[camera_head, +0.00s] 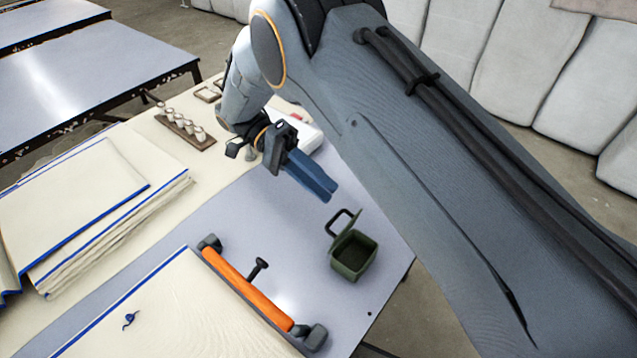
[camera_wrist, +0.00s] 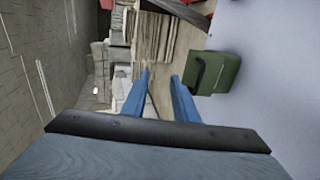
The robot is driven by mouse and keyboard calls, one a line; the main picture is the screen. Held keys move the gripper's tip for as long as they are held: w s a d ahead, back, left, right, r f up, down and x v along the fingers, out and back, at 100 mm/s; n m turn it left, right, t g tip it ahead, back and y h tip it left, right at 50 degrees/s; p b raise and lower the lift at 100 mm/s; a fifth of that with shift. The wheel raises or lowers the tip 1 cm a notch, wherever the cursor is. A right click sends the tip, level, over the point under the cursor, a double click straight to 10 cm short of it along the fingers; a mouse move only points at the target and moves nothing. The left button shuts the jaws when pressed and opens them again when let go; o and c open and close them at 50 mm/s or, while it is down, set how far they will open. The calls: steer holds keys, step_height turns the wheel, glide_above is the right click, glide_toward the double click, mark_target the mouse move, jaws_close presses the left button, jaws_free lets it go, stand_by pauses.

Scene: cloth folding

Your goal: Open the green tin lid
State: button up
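The green tin (camera_head: 354,256) stands on the grey table right of centre in the head view. Its lid (camera_head: 342,237) is tilted up on the left side, with a dark loop handle standing above it. The dark inside of the tin shows. In the wrist view the tin (camera_wrist: 222,74) is to the right of the fingers, with the dark handle on its left side. My gripper (camera_head: 327,192) is above and to the upper left of the tin, apart from it. Its blue fingers (camera_wrist: 160,76) are spread with nothing between them.
An orange-handled tool (camera_head: 246,286) lies left of the tin. Cloth stacks (camera_head: 85,205) cover the left of the table. A rack of small white cups (camera_head: 186,128) stands behind. The grey table surface (camera_head: 240,215) around the tin is clear; the table edge is close on its right.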

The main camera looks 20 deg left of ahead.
steer(key=shift+r+p, duration=0.75)
steer(key=shift+p, duration=0.1)
steer(key=w+d+r+n+g+y+b, duration=0.1)
steer(key=w+d+y, duration=0.3)
steer(key=d, duration=0.5)
steer(key=w+d+r+n+g+y, duration=0.1)
steer(key=w+d+y, duration=0.3)
steer(key=d, duration=0.5)
steer(key=s+d+t+y+b, duration=0.1)
steer(key=s+d+t+y, duration=0.1)
steer(key=d, duration=0.8)
steer(key=s+d+r+t+y+b, duration=0.1)
steer(key=s+d+t+y, duration=0.2)
steer(key=d, duration=0.8)
steer(key=shift+s+r+n+t+y, duration=0.35)
steer(key=shift+t+y, duration=0.15)
steer(key=shift+t, duration=0.4)
steer(key=shift+d, duration=0.1)
